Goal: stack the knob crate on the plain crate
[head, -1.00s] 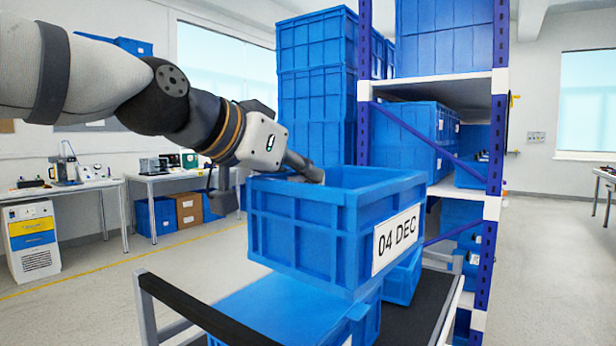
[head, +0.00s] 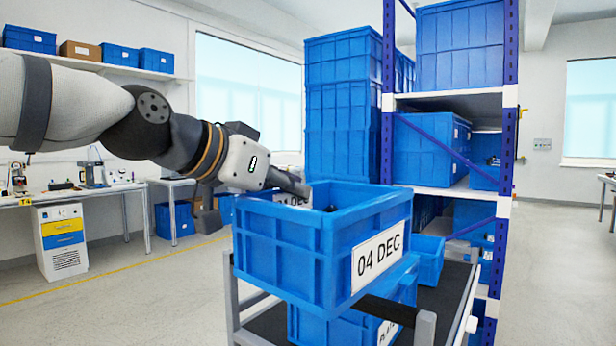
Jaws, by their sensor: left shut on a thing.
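A blue crate labelled "04 DEC" (head: 285,265) is in the middle of the head view, and I take it as the knob crate. My left gripper (head: 300,188) is shut on its far-left rim. A little of something dark shows inside; I cannot tell what. Below it is another blue crate (head: 345,328) on a cart, with a partly hidden label that seems to begin "PLA". The held crate hides most of this lower crate's top. I cannot tell whether the two touch. My right gripper is not in view.
The dark cart (head: 445,300) has pale posts and a dark bar near the crates. A smaller blue crate (head: 430,265) is on it. A shelf rack (head: 505,150) with blue crates and a tall crate stack (head: 342,120) stand behind. The floor at left is clear.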

